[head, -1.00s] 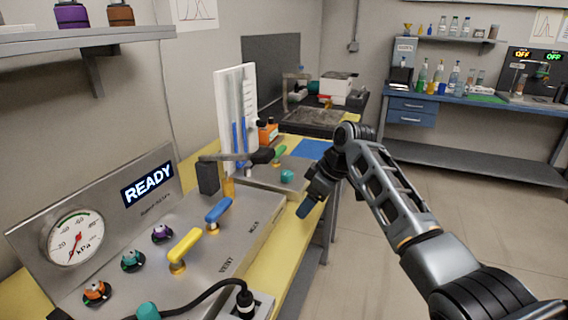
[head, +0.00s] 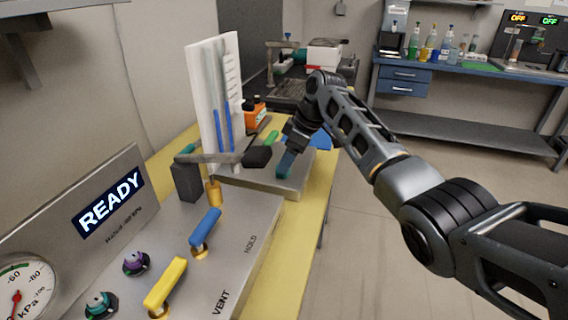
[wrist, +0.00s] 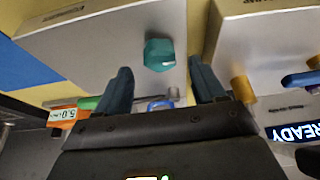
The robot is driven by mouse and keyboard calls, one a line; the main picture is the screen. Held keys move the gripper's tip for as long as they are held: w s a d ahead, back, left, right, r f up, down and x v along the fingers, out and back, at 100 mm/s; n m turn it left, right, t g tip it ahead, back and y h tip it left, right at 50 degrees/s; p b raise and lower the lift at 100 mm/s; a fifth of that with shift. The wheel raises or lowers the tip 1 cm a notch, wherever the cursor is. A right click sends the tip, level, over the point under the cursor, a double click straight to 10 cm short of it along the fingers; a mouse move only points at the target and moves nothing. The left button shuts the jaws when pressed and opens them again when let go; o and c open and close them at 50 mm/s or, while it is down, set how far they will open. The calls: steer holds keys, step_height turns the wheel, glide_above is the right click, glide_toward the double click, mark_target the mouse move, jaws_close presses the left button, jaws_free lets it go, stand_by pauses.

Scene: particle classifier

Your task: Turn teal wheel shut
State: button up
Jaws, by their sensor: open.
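The teal wheel (wrist: 160,55) shows in the wrist view as a small faceted knob on a pale metal panel (wrist: 90,50). My gripper (wrist: 161,70) is open, with one dark blue finger to each side of the wheel in that view. There is a visible gap between each finger and the wheel, and nothing is held. In the head view my gripper (head: 286,165) points down over the low metal box (head: 262,184) at the back of the bench. The wheel is mostly hidden behind a finger there. I cannot tell whether the fingertips reach down to its height.
A yellow lever (head: 166,285), a blue lever (head: 206,227) and a black-ended bar (head: 257,157) stand left of my gripper. A white upright board (head: 205,100) and an orange box (head: 255,112) are behind. Open floor (head: 420,220) lies right of the bench.

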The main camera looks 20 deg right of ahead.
steer(key=shift+x, duration=1.7)
steer(key=shift+s, duration=0.1)
steer(key=c, duration=1)
